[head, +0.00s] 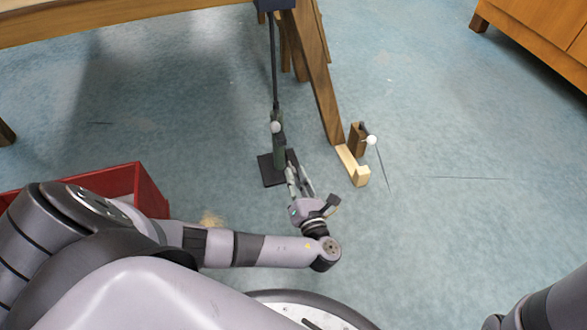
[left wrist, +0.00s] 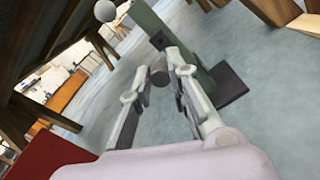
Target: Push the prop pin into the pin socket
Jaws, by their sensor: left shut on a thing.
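My left gripper (head: 290,170) reaches up to the green post (head: 279,150) of a prop standing on a dark square base (head: 270,171). In the left wrist view its fingers (left wrist: 158,72) are shut on a short grey cylinder, seemingly the prop pin (left wrist: 158,77). The green post (left wrist: 205,65) stands just beyond the fingertips. A dark round spot, perhaps the pin socket (left wrist: 158,41), shows on the post, apart from the pin in the picture. I cannot tell the depth between them. In the head view the pin is too small to make out. My right gripper is not in view.
A white ball (head: 276,127) is by the post's top. Another white ball (head: 371,140) is beside a wooden block (head: 356,138) and a pale wood foot (head: 352,168) at a slanted leg (head: 322,100). A red crate (head: 150,190) stands left; floor at right is clear.

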